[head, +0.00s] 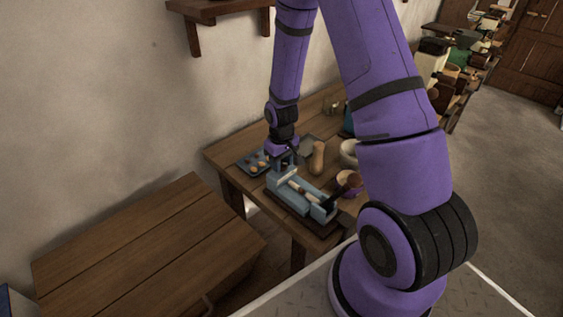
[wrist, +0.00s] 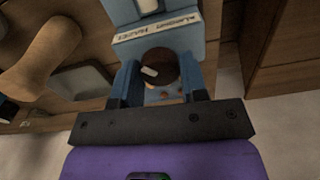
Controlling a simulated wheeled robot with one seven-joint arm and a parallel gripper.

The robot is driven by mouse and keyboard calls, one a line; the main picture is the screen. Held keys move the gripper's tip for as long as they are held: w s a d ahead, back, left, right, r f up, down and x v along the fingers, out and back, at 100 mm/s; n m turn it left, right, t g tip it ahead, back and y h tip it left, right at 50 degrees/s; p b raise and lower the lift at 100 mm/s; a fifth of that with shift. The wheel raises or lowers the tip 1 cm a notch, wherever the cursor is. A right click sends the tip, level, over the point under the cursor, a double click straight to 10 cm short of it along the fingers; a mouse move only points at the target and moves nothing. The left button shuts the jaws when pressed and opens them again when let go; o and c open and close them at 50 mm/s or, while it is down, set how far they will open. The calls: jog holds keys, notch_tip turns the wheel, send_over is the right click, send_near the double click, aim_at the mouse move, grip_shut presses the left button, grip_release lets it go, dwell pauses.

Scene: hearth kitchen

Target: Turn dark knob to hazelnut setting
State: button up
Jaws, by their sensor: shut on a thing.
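The dark round knob (wrist: 160,64) is on a light blue device (wrist: 210,28), which also shows in the head view (head: 290,200) on the wooden table. The knob carries a small white mark on its left part. A pale label strip (wrist: 158,28) above the knob bears lettering that seems to read almond and hazel, partly unclear. My gripper (wrist: 160,80) is shut on the knob, with one blue finger on each side of it. In the head view my gripper (head: 285,160) points down at the device's far end, and the knob is hidden there.
A tan wooden bottle-like object (head: 317,158) stands behind the device. A tray with small round items (head: 257,163) lies to the left. A lower wooden chest (head: 140,250) is at the front left.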

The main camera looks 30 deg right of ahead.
aim_at(282, 163)
jog(key=shift+n, duration=0.6)
jog(key=o, duration=0.9)
notch_tip(282, 163, up, 11)
jog(key=shift+f, duration=0.1)
dwell(0.6)
